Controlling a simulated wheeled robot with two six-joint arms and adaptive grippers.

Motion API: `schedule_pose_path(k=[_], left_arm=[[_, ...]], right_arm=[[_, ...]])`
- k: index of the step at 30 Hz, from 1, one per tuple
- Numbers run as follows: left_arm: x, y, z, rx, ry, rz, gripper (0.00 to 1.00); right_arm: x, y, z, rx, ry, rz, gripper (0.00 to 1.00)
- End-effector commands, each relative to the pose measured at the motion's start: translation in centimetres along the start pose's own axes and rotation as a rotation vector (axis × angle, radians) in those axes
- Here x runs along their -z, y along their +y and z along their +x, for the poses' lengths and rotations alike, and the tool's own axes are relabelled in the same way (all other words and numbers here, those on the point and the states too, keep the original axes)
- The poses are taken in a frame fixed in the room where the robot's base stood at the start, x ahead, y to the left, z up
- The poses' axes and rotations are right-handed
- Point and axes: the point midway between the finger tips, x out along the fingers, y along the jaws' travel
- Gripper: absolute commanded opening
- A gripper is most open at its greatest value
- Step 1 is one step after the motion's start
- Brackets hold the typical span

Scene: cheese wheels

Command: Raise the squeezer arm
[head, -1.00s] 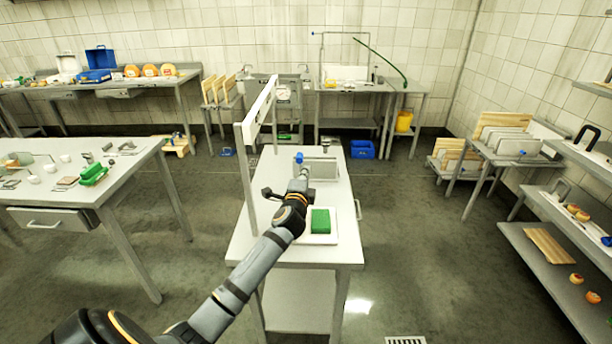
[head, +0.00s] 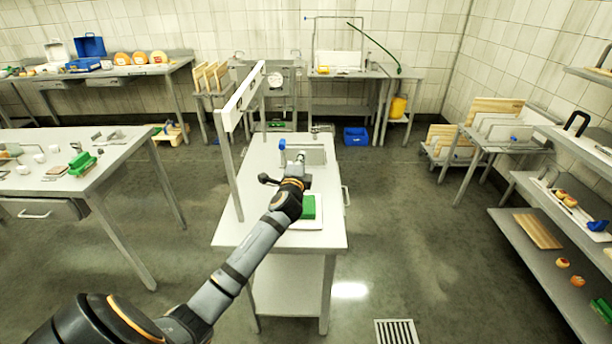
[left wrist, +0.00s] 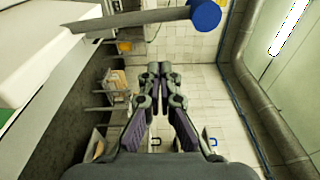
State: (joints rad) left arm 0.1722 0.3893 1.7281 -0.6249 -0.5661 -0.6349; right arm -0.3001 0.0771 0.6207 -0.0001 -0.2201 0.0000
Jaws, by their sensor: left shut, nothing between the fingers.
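The squeezer arm shows in the left wrist view as a grey bar (left wrist: 140,19) ending in a round blue knob (left wrist: 205,14), across the top of the picture. In the head view the blue knob (head: 282,144) stands on the far part of the middle table, near a grey plate (head: 312,155). My left gripper (head: 299,162) is just right of and below the knob in the head view. In the left wrist view its fingers (left wrist: 160,69) are shut and empty, apart from the bar. My forearm and gripper hide part of the squeezer. My right gripper is not in view.
The middle table (head: 232,232) carries a white frame (head: 242,100) along its left side. A green block (head: 308,207) lies on a white tray (head: 310,225) near the front, partly behind my arm. Open floor lies right of the table.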

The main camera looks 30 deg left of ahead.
Motion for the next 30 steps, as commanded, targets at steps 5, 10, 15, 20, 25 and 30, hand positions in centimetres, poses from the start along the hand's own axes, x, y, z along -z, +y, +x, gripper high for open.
schedule_pose_path(k=[5,10,15,20,25,30], left_arm=[[0.1,0.6,-4.0,-0.003,0.004,0.000,0.00],[0.1,0.6,-7.2,-0.003,0.004,-0.001,0.00],[0.1,0.4,-8.7,-0.003,0.003,-0.002,0.00],[0.1,0.3,-9.0,-0.002,0.003,-0.003,0.00],[0.1,0.3,-9.0,-0.002,0.003,-0.002,0.00],[0.1,0.3,-9.0,-0.002,0.003,-0.003,0.00]], right_arm=[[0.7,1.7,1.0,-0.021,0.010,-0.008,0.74],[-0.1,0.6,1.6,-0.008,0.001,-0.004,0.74],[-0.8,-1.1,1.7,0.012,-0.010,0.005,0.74],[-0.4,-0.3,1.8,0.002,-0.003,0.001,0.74],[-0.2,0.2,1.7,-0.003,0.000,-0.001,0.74],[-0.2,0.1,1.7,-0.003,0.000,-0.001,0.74]])
